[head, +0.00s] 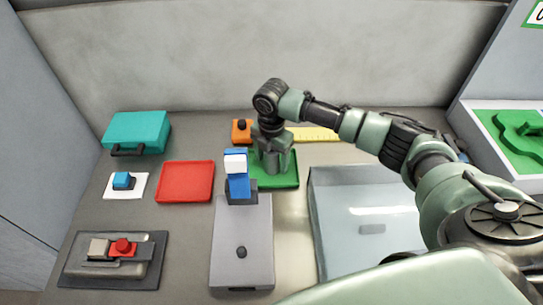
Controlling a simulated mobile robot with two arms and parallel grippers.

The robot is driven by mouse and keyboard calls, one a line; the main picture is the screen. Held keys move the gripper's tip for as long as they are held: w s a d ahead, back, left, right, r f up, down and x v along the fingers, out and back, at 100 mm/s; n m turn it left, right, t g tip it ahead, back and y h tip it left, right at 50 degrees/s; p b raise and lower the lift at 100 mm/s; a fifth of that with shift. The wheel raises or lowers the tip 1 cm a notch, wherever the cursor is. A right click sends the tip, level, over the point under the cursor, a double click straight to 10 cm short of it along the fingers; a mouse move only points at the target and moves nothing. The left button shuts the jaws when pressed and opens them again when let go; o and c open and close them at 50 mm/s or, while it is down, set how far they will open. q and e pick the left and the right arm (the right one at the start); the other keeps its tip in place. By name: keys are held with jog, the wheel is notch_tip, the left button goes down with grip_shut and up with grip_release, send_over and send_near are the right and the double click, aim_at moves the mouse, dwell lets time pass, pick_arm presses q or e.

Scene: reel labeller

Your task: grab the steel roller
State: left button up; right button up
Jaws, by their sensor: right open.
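My right gripper (271,168) points down over the green tray (287,183) at the middle back of the table. Its jaws are open, though its fingertips are hard to make out at this size. I cannot clearly pick out the steel roller; the gripper hides part of the green tray, and anything between the fingers is not distinguishable. My right arm reaches in from the right side. My left gripper is not in the head view.
A red tray (185,182), teal case (138,131) and orange block (241,131) are nearby. A clear-topped bin (363,215) lies right.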

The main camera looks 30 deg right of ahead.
jog(key=shift+f, duration=0.1)
jog(key=shift+c, duration=0.2)
grip_shut()
